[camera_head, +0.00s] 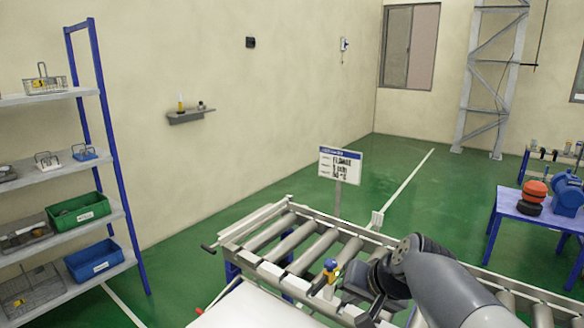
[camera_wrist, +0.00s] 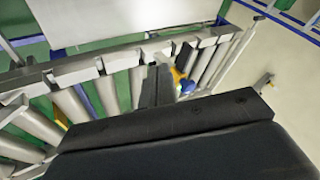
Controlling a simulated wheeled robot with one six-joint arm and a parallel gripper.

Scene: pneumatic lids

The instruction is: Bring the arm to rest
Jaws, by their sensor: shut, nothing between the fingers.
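My arm (camera_head: 432,275) reaches in from the bottom right of the head view, over the roller conveyor (camera_head: 265,268). In the wrist view my gripper (camera_wrist: 157,82) shows as two dark fingers close together, shut and empty. A small yellow and blue fitting (camera_wrist: 183,82) appears just beside the fingers in that view. The same fitting (camera_head: 329,271) shows in the head view by the conveyor's near rail, left of my dark wrist. I cannot tell whether the fingers touch it. A wide dark part of my wrist hides the lower wrist view.
A white panel (camera_head: 252,308) lies in front of the conveyor. A sign (camera_head: 340,166) stands behind it. A shelf rack (camera_head: 60,165) with bins is at left. A blue table (camera_head: 537,208) with orange and blue items is at right. Green floor beyond the conveyor is mostly open.

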